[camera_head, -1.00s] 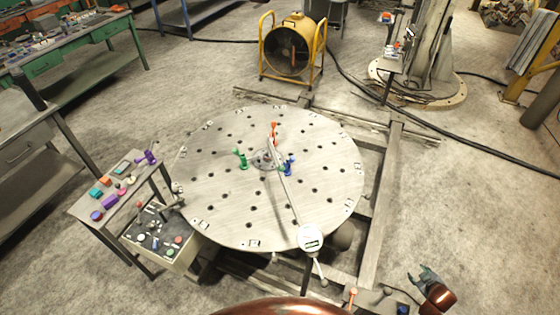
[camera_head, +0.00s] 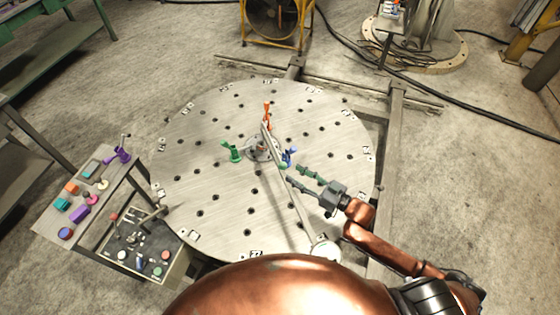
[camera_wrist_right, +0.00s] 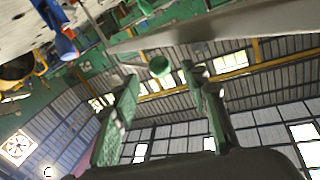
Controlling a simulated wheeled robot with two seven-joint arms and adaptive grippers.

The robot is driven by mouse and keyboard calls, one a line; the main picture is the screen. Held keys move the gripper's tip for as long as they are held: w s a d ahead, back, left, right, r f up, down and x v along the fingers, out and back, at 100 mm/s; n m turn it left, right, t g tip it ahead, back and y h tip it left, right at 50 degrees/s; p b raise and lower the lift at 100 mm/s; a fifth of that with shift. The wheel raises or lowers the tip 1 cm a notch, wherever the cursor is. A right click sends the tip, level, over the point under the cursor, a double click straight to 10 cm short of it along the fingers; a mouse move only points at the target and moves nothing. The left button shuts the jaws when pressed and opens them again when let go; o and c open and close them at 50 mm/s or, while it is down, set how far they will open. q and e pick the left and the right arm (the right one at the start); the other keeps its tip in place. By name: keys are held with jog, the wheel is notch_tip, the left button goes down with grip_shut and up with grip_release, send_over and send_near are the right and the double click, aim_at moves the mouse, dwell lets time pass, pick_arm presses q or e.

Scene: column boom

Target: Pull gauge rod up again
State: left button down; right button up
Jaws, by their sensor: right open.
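My right gripper (camera_head: 294,174) reaches over the round plate from the lower right. It is open, with green-padded fingers pointing at the long pale bar (camera_head: 297,207) across the plate. A small green knob (camera_head: 283,165) sits by the bar, just beyond the fingertips. I cannot tell for sure that this is the gauge rod. My left gripper is out of view.
The round plate (camera_head: 215,195) has many holes. Orange (camera_head: 267,115), green (camera_head: 231,150) and blue (camera_head: 290,157) pieces stand near its centre. A white round dial (camera_head: 325,250) is partly hidden at the bar's near end. A side table (camera_head: 52,232) stands left.

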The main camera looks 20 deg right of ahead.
aim_at(282, 167)
jog(key=x, duration=0.7)
jog(key=shift+f, duration=0.1)
jog(key=c, duration=0.6)
grip_shut()
